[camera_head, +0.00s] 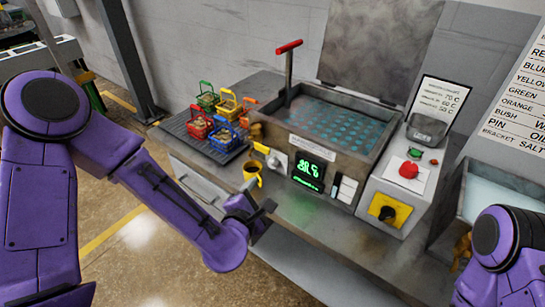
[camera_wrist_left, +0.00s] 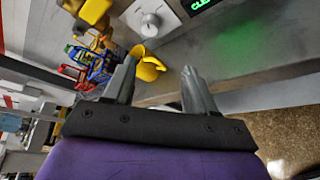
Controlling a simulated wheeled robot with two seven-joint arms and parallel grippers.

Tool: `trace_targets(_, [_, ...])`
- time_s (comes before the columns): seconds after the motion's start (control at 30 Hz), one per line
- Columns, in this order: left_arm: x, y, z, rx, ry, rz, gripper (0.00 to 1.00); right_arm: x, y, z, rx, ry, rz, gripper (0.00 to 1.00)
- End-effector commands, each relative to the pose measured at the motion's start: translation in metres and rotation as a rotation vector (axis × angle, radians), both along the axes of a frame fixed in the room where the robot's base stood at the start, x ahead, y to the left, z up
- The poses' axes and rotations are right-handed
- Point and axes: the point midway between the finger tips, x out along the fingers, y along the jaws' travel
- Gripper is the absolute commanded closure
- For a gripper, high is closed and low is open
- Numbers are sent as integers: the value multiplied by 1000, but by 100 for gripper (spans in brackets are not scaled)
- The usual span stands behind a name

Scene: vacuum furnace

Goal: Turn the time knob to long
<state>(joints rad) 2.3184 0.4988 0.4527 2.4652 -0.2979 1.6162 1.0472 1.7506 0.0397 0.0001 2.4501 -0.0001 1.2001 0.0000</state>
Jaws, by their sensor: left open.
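A round silver-white knob (camera_head: 274,161) sits on the furnace's front panel, left of the green-lit display (camera_head: 308,170). The knob also shows at the top of the left wrist view (camera_wrist_left: 149,25); its markings are too small to read. A second, black knob on a yellow plate (camera_head: 387,213) is on the right control box. I cannot tell from lettering which one is the time knob. My left gripper (camera_head: 264,208) is open and empty, in front of the panel and below the silver knob. Its two fingers (camera_wrist_left: 159,68) are apart in the left wrist view. My right gripper is out of view.
A yellow mug (camera_head: 252,176) stands at the bench edge close to my left gripper. A yellow handle (camera_head: 261,148) is just left of the silver knob. Colored baskets (camera_head: 208,122) stand on a dark tray at left. A red button (camera_head: 408,170) tops the right box.

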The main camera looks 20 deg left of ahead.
Motion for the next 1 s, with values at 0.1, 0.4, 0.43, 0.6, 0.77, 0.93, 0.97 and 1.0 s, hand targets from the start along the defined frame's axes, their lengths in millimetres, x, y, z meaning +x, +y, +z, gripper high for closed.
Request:
trace_targets(0.1, [10, -2, 23, -79, -50, 22, 44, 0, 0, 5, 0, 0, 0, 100])
trace_targets(0.4, [67, -2, 8, -80, -50, 25, 44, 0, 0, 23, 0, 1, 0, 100])
trace_targets(0.43, [73, -2, 6, -80, -50, 25, 44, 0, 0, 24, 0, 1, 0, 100])
trace_targets(0.6, [99, -2, -2, -79, -49, 24, 44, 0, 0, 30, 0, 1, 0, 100])
trace_targets(0.77, [108, -2, -6, -79, -49, 23, 44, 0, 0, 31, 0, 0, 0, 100])
trace_targets(0.93, [108, -2, -7, -79, -49, 23, 44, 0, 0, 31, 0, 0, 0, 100])
trace_targets(0.97, [108, -2, -7, -79, -49, 23, 44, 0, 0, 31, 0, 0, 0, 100])
trace_targets(1.0, [108, -2, -7, -78, -49, 22, 57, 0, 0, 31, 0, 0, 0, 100])
